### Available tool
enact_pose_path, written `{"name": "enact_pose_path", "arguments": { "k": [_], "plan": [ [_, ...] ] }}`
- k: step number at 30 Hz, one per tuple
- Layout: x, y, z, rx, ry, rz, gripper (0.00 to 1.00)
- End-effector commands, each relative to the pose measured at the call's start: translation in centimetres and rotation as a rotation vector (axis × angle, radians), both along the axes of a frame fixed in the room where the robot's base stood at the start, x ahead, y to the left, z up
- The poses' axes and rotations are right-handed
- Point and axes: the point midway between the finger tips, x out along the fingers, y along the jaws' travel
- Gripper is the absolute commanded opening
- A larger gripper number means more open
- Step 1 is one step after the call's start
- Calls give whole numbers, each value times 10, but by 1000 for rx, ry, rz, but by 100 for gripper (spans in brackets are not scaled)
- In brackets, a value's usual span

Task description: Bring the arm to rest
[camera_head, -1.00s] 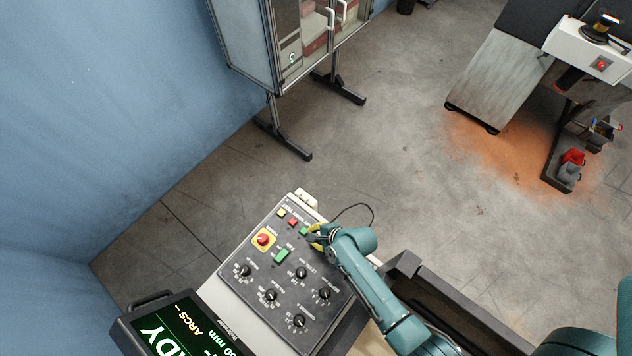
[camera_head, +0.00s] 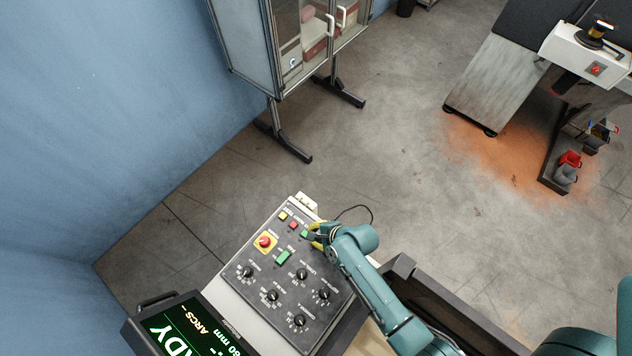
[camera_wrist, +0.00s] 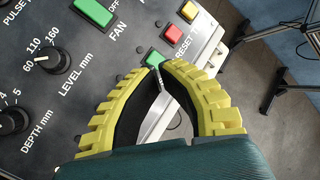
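My gripper (camera_wrist: 156,68) has yellow ribbed fingers. In the wrist view they curve inward and their tips come together, with nothing visible held between them. The tips are at the small green button (camera_wrist: 153,58) on the dark control panel (camera_wrist: 60,95); whether they touch it cannot be told. In the head view my gripper (camera_head: 316,236) is over the panel's upper right edge, at the end of my teal arm. The green button (camera_head: 304,234) shows just left of it.
The panel also carries a red emergency stop (camera_head: 264,242), a larger green switch (camera_head: 283,257) and several black knobs. A lit display (camera_head: 190,330) stands at lower left. A cabinet (camera_head: 290,50) and a workbench (camera_head: 500,75) stand farther off, with open floor between.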

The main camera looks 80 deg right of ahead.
Motion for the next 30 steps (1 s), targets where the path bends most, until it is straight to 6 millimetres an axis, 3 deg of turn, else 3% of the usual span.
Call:
{"name": "enact_pose_path", "arguments": {
  "k": [22,23,26,30],
  "plan": [
    [3,3,-1,0,0,11,0],
    [10,6,1,-3,-3,30,0],
    [56,12,20,-39,-39,126,0],
    [147,22,90,-156,-157,281,0]
  ]
}}
